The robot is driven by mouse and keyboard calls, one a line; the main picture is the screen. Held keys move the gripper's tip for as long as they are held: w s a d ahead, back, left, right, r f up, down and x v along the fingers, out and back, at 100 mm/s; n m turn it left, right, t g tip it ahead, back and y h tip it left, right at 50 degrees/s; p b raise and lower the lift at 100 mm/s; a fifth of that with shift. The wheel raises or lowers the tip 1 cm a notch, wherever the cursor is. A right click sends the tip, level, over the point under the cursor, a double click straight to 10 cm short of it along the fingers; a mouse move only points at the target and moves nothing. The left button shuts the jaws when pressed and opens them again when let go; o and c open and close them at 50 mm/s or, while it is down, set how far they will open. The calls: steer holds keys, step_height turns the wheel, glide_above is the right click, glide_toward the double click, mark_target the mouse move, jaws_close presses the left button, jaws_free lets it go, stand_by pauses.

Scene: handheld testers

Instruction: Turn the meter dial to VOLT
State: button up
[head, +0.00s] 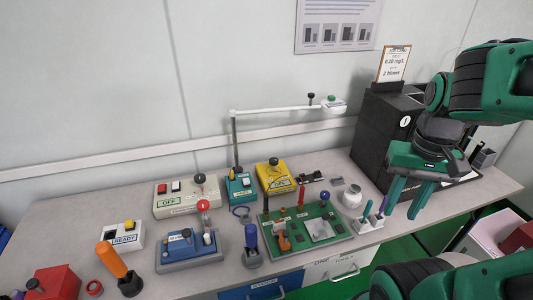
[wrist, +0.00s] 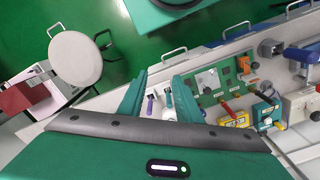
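A yellow device (head: 284,183) stands toward the back of the bench in the head view, with a black knob on top and a label reading OFF. It looks like the meter, but I cannot read a VOLT mark. It also shows in the wrist view (wrist: 234,121), small and at an angle. A beige box (head: 172,209) to its left also has a knob and an OFF label. My gripper (head: 402,213) is to the right of the yellow device, well apart from it, pointing down.
A green board (head: 340,232) with levers lies in front of the yellow device. A teal device (head: 240,188) stands to its left. A white jar (head: 352,196) and a pen holder (head: 369,225) are near my gripper. A black cabinet (head: 385,130) stands behind. A white lamp arm (head: 275,109) spans above.

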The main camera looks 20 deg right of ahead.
steer(key=shift+s+d, duration=0.1)
steer(key=shift+d, duration=0.15)
steer(key=o, duration=0.3)
steer(key=n+t+y, duration=0.2)
steer(key=n+y, duration=0.2)
steer(key=n, duration=1.6)
glide_above(274, 159)
steer(key=s+d, duration=0.2)
steer(key=d, duration=0.2)
step_height(274, 159, down, 2)
steer(key=x, duration=1)
steer(key=shift+d+f, duration=0.15)
